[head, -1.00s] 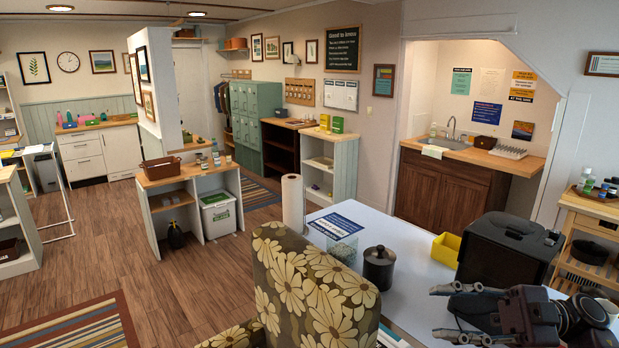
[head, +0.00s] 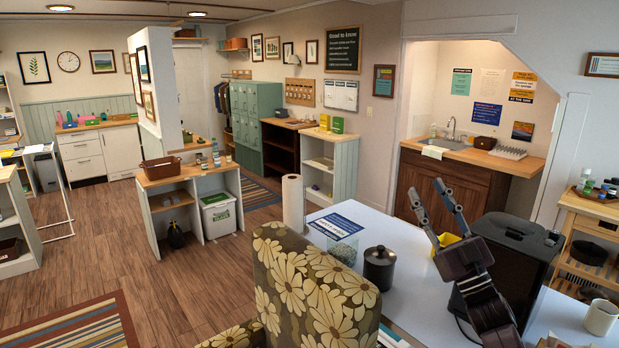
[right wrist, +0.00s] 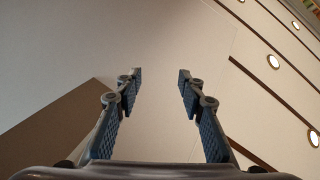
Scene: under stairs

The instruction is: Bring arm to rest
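My right gripper (head: 424,196) is raised above the white table, in front of the black box-shaped appliance, with its fingers pointing up. Its two fingers stand apart with nothing between them. In the right wrist view the open fingers (right wrist: 159,80) point toward the bare wall and ceiling. My left gripper is not in the head view.
The white table (head: 410,270) holds a dark lidded jar (head: 379,268), a glass container (head: 343,250), a paper roll (head: 292,203), a white mug (head: 600,317) and the black appliance (head: 515,262). A yellow bin (head: 446,239) is partly hidden behind my gripper. A flowered chair (head: 310,285) stands in front.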

